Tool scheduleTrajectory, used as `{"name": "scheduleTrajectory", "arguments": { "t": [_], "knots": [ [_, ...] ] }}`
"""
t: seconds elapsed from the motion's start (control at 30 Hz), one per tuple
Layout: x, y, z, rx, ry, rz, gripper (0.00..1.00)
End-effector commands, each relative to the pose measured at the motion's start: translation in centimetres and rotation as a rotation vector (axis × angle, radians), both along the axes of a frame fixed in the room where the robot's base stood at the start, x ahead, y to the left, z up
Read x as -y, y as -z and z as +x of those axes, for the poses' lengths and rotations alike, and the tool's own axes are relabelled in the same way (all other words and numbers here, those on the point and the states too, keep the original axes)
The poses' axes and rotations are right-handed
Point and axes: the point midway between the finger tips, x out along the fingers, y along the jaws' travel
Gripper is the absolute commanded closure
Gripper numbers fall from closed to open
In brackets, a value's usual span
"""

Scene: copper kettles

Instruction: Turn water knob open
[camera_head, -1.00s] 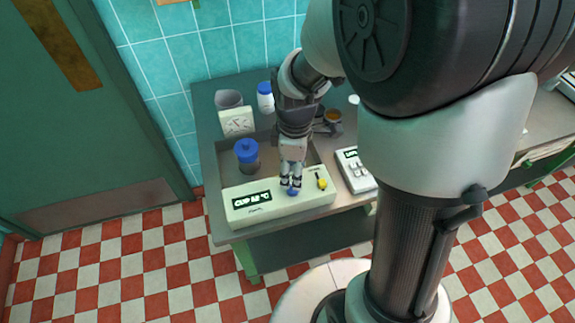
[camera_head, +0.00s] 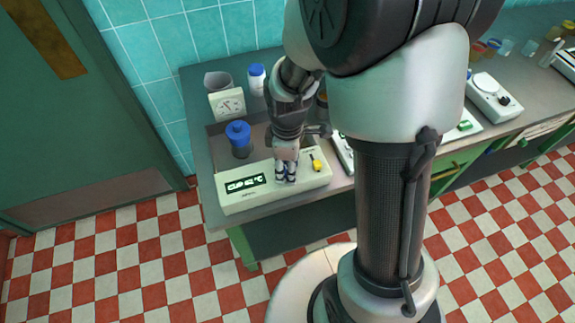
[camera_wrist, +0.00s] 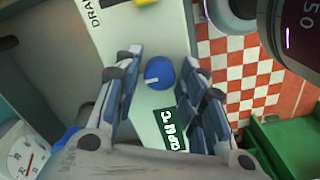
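The blue round knob (camera_wrist: 158,73) with a white pointer mark sits on the cream front panel (camera_head: 230,199) of the water bath. My gripper (camera_head: 286,177) is over this panel, and its fingers hide the knob in the head view. In the wrist view my gripper (camera_wrist: 157,88) has its two fingers apart, one on each side of the knob. A narrow gap shows between the knob and each finger. A yellow drain control (camera_head: 317,164) is to the right of my gripper on the same panel. A lit display (camera_head: 246,183) is to the left.
A blue-capped container (camera_head: 239,139) stands in the basin behind the panel. A dial gauge (camera_head: 228,104), a grey cup (camera_head: 216,82) and a blue-capped white bottle (camera_head: 257,80) stand at the back left. A scale (camera_head: 492,97) is at the right.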

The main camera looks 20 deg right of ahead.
Motion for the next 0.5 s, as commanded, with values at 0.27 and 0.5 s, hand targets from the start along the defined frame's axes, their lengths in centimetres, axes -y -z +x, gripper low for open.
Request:
{"name": "scheduleTrajectory", "arguments": {
  "t": [0.27, 0.5],
  "knots": [
    [0.0, -0.02, 0.0, 0.0, 0.0, 0.0, 0.84],
    [0.0, -0.02, 0.01, 0.0, 0.0, 0.0, 0.97]
  ]
}}
